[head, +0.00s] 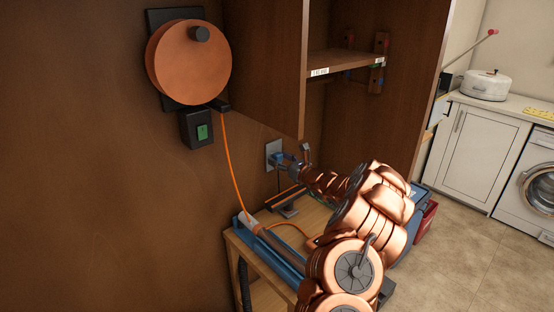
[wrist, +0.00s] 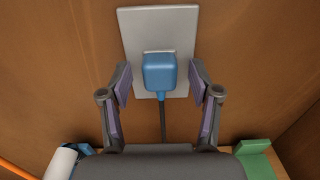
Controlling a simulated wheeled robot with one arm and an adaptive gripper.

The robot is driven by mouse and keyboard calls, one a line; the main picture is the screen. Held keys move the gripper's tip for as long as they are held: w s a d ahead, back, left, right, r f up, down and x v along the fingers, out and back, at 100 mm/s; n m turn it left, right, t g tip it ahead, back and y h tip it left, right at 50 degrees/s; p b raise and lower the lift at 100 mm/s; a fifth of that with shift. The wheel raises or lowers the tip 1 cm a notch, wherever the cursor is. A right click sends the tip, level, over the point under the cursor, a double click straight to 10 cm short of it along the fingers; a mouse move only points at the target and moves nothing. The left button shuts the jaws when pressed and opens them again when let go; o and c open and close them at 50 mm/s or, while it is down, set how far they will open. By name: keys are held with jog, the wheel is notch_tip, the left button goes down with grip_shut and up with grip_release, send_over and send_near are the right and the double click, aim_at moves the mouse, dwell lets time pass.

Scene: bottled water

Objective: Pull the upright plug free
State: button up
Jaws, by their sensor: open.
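The blue plug (wrist: 159,76) sits upright in a pale grey wall plate (wrist: 132,28). Its dark cord hangs straight down below it. In the head view, the plug (head: 277,158) is a small blue shape at the wall plate (head: 270,147), partly hidden by my gripper. My gripper (head: 298,160) is at the plate, pointing at the wall. In the wrist view, my gripper (wrist: 160,82) is open, with one finger pad left and one right of the plug. Gaps show on both sides, and nothing is held.
An orange cord reel (head: 185,65) hangs on the wall, its cord (head: 233,170) running down to the wooden bench (head: 238,237). A brown cabinet (head: 265,70) overhangs near my arm. A green block (wrist: 254,154) and a white roll (wrist: 62,163) lie low beside my gripper.

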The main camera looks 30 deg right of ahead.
jog(key=shift+c, duration=0.2)
dwell(0.5)
grip_shut()
dwell(0.3)
jog(key=shift+s, duration=0.15)
jog(key=shift+s+d+b, duration=0.25)
jog(key=shift+s, duration=1.15)
jog(key=shift+s+d+b, duration=0.2)
jog(key=shift+s+b, duration=0.05)
jog(key=shift+s, duration=1.1)
jog(key=shift+s, duration=0.1)
jog(key=s+a+f+n+g+y, duration=0.1)
jog(key=a+f+n+g+y, duration=0.1)
jog(key=a, duration=0.9)
jog(key=s+a+f+n+g+y, duration=0.2)
jog(key=a+y, duration=0.4)
jog(key=a, duration=0.6)
jog(key=s+a+f+n+g+y, duration=0.2)
jog(key=a+n+g+y, duration=0.1)
jog(key=a, duration=0.9)
jog(key=shift+s+f+n+y, duration=0.15)
jog(key=shift+n+y, duration=0.45)
jog(key=shift+n, duration=0.5)
